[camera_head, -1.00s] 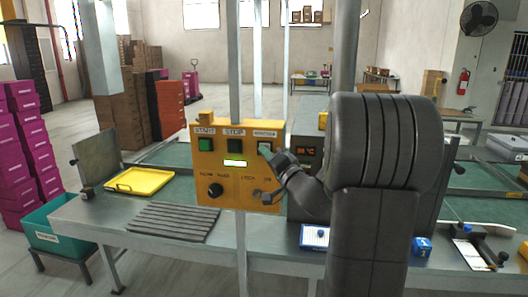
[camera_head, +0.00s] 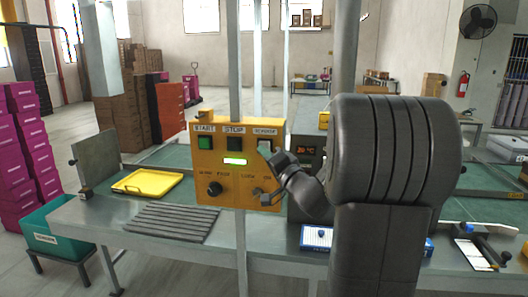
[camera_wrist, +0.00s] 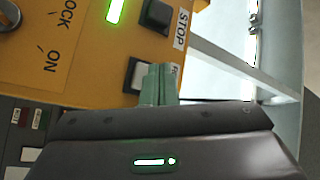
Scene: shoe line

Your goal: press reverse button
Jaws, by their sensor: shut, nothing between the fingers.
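The yellow control box (camera_head: 208,170) stands on the table with START, STOP and REVERSE labels along its top. The reverse button (camera_head: 264,146) is a pale square at the upper right. In the wrist view the same button (camera_wrist: 133,76) shows its pale face and dark frame, partly behind my fingers. My gripper (camera_wrist: 158,84) is shut and empty, its greenish fingertips at the button's edge. I cannot tell if they touch it. In the head view my gripper (camera_head: 268,153) is small in front of the box. The stop button (camera_head: 235,144) is dark; the start button (camera_head: 205,143) is green.
A dial (camera_head: 215,188) and a key switch sit lower on the box. A yellow tray (camera_head: 147,182) and a ribbed grey mat (camera_head: 170,222) lie to the left. A display unit (camera_head: 305,153) stands behind my wrist. A blue-edged white card (camera_head: 317,236) lies in front.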

